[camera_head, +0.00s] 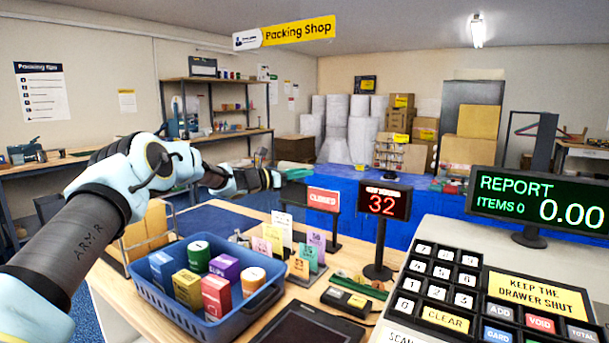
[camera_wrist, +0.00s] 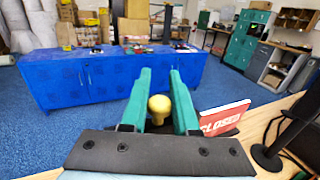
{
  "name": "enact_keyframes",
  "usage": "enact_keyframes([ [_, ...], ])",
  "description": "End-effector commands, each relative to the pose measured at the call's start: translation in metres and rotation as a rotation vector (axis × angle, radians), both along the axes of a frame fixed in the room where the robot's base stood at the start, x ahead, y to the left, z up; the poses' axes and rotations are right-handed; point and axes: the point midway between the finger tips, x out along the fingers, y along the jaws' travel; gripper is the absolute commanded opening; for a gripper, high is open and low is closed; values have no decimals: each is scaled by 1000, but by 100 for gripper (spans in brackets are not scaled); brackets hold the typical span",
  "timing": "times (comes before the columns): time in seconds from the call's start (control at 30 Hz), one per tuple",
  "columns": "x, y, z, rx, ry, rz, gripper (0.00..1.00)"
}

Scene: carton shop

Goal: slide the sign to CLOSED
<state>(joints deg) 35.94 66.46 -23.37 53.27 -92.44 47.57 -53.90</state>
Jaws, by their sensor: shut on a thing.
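The sign (camera_head: 323,199) stands on the counter, with a red face reading CLOSED in white. The red CLOSED face also shows in the wrist view (camera_wrist: 224,119), to the right of the fingers. A dark panel (camera_head: 293,193) sits left of the red face in the head view. My gripper (camera_head: 290,175) is at the upper left of the sign. In the wrist view my gripper (camera_wrist: 160,78) has its green fingers shut on a yellow knob (camera_wrist: 159,106). The knob's join to the sign is hidden.
A red-digit display (camera_head: 383,203) stands right of the sign. Card holders (camera_head: 300,265) and a blue basket (camera_head: 215,305) of small goods are in front. The register keypad (camera_head: 445,285) is at the lower right. A blue bench (camera_wrist: 110,82) lies beyond the counter.

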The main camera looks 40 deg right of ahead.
Motion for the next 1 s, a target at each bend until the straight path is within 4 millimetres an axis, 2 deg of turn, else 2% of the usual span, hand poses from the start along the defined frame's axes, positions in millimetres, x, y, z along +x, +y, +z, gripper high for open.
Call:
enact_keyframes([
  [0.03,5,2,2,0,-3,10,31],
  [0.3,4,2,1,0,-3,8,59],
  [0.53,3,2,1,0,-2,6,59],
  [0.67,6,10,0,0,-2,8,59],
  [0.77,8,23,-2,0,-1,9,59],
  [1.0,14,71,-2,-1,-2,10,59],
])
